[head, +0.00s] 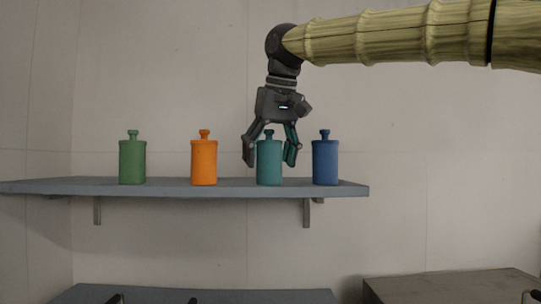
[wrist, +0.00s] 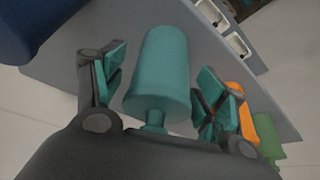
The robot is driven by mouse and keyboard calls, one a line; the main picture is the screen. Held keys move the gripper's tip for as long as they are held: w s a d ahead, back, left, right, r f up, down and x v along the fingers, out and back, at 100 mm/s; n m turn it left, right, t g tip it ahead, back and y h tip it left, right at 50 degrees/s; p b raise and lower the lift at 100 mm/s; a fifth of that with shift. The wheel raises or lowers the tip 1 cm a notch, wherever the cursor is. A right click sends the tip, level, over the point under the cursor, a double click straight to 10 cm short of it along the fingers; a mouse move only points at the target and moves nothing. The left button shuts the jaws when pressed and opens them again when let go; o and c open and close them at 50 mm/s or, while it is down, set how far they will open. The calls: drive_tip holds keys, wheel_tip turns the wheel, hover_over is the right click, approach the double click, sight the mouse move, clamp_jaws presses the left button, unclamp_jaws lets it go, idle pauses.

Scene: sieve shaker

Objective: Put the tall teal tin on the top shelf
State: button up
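The teal tin (head: 269,164) stands upright on the upper grey shelf (head: 235,189), between the orange and blue tins. My gripper (head: 269,163) points down over it from above, one finger on each side of the tin. In the wrist view the teal tin (wrist: 160,72) lies between the teal-padded fingers of my gripper (wrist: 160,100), with a visible gap on both sides. The gripper is open and does not appear to touch the tin's sides. The knob end of the tin is toward the palm.
A blue tin (head: 325,163) stands close to the right of my gripper. An orange tin (head: 204,162) and a green tin (head: 132,162) stand farther left, with free shelf between them. A lower shelf (head: 200,295) and a brown-grey surface (head: 450,287) show below.

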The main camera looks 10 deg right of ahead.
drive_tip(key=shift+r, duration=0.1)
drive_tip(key=shift+s+d+r, duration=0.1)
drive_tip(key=shift+s+r, duration=0.05)
drive_tip(key=shift+r, duration=0.4)
drive_tip(key=b+v, duration=0.3)
drive_tip(key=v, duration=0.7)
drive_tip(key=shift+r, duration=0.4)
drive_tip(key=shift+s, duration=0.15)
